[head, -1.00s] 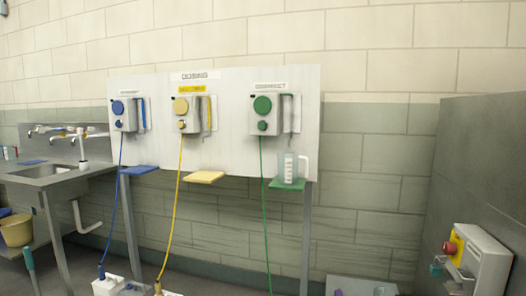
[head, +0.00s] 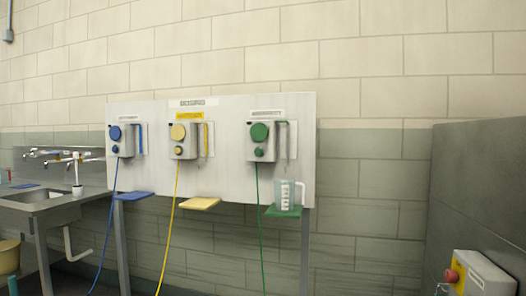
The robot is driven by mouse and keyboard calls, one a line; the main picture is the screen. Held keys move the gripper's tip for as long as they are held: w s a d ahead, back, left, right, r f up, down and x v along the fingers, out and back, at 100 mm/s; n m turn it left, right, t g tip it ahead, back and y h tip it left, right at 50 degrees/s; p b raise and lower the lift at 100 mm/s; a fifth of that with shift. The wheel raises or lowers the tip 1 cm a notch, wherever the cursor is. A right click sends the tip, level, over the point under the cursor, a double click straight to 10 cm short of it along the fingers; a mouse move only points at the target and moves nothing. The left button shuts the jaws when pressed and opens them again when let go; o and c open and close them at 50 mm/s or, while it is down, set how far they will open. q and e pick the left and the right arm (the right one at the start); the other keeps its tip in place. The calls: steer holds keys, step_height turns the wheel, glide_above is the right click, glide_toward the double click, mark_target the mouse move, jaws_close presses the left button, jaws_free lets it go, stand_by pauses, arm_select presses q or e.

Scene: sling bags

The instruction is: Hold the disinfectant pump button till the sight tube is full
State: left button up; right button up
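Three dosing pumps hang on a white panel (head: 225,180) on the wall. The right one is the green pump (head: 262,142), under a small label too blurred to read now. It has a large green round button (head: 260,132) and a smaller green knob below it. A narrow upright strip with a green line (head: 291,140), perhaps the sight tube, is at its right side; its fill level is too small to tell. A clear measuring jug (head: 287,194) stands upright on the green shelf (head: 283,212) below. Neither of my grippers is in view.
A blue pump (head: 120,141) and a yellow pump (head: 184,141) hang to the left, with hoses running down. A sink (head: 45,197) stands at far left. At right are a grey partition (head: 480,190) and a box with a red button (head: 452,276).

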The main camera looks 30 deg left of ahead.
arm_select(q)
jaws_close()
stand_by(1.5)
